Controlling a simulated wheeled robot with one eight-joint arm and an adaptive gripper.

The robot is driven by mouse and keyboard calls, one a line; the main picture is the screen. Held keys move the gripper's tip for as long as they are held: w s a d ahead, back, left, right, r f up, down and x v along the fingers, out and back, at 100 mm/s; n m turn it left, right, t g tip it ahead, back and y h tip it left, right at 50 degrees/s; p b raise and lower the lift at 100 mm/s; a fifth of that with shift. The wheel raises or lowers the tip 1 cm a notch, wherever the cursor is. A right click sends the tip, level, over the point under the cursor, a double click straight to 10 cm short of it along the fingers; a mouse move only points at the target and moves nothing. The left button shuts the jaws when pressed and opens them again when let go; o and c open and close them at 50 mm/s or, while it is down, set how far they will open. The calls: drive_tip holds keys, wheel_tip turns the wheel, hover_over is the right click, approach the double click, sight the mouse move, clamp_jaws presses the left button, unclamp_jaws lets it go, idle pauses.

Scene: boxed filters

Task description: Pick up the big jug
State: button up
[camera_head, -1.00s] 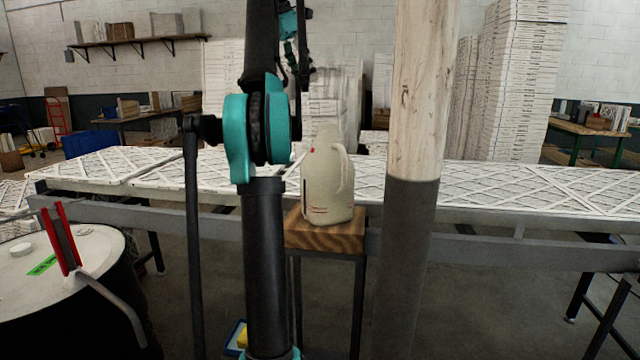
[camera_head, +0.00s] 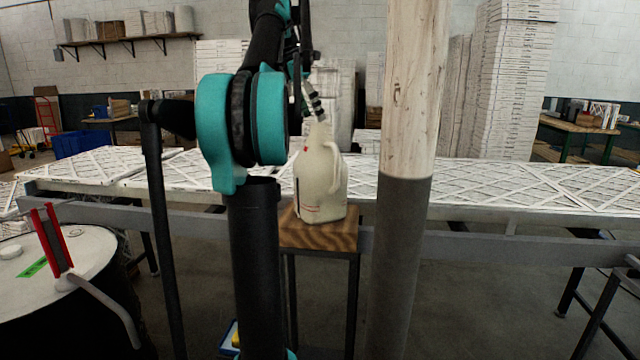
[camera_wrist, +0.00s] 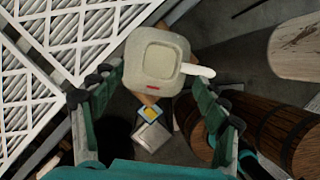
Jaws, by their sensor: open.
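The big jug (camera_head: 321,186) is cream-coloured, with a side handle and small red marks. It stands upright on a small wooden-topped stand (camera_head: 318,234). In the head view my gripper (camera_head: 314,103) is just above the jug's top, partly hidden by my arm. In the wrist view the jug (camera_wrist: 157,62) appears between and beyond the open fingers of my gripper (camera_wrist: 156,80), with its handle to the right. The fingers are spread to either side, and no grip shows. I cannot tell whether a finger touches the jug.
A pillar (camera_head: 405,130) stands close to the right of the jug. A long bench (camera_head: 500,190) with white lattice-faced filters runs behind it. A black drum (camera_head: 75,320) with a pale top is at the lower left. Tall stacks stand at the back.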

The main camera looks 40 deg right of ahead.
sight(319, 124)
drive_tip(key=x, duration=0.5)
drive_tip(key=shift+s+d, duration=0.1)
drive_tip(key=shift+d, duration=0.25)
drive_tip(key=shift+r, duration=0.1)
clamp_jaws()
